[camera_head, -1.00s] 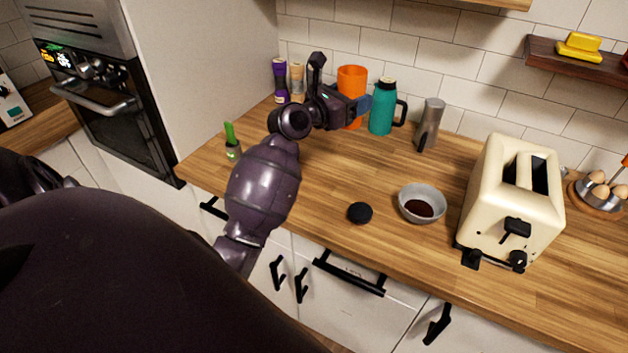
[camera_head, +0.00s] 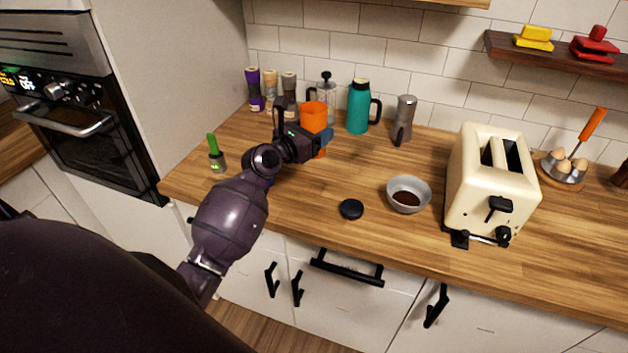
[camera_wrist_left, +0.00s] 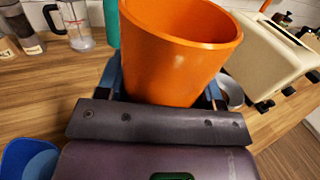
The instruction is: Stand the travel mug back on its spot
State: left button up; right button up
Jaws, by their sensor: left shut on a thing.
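The travel mug, which I take to be the orange tapered cup (camera_head: 314,116), is upright in my left gripper (camera_head: 318,140). The left wrist view shows the orange cup (camera_wrist_left: 178,62) large, with the blue fingers on either side of it. My left gripper is shut on it. I cannot tell whether its base touches the counter. A black round disc (camera_head: 351,209), perhaps a lid, lies on the counter to the right of my gripper. No marked spot for the mug is visible. My right gripper is not in view.
Behind the cup stand a glass press (camera_head: 326,92), a teal flask (camera_head: 358,107) and several grinders. Counter (camera_head: 350,172) between cup and bowl is clear.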

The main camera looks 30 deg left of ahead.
pick_arm(q)
notch_tip(320, 180, down, 10)
jog(key=b, duration=0.2)
jog(key=shift+f, duration=0.25)
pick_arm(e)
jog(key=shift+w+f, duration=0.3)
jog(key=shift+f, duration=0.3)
pick_arm(q)
notch_tip(320, 180, down, 4)
jog(key=b, duration=0.4)
jog(key=shift+a+f, duration=0.1)
jog(key=shift+f, duration=0.05)
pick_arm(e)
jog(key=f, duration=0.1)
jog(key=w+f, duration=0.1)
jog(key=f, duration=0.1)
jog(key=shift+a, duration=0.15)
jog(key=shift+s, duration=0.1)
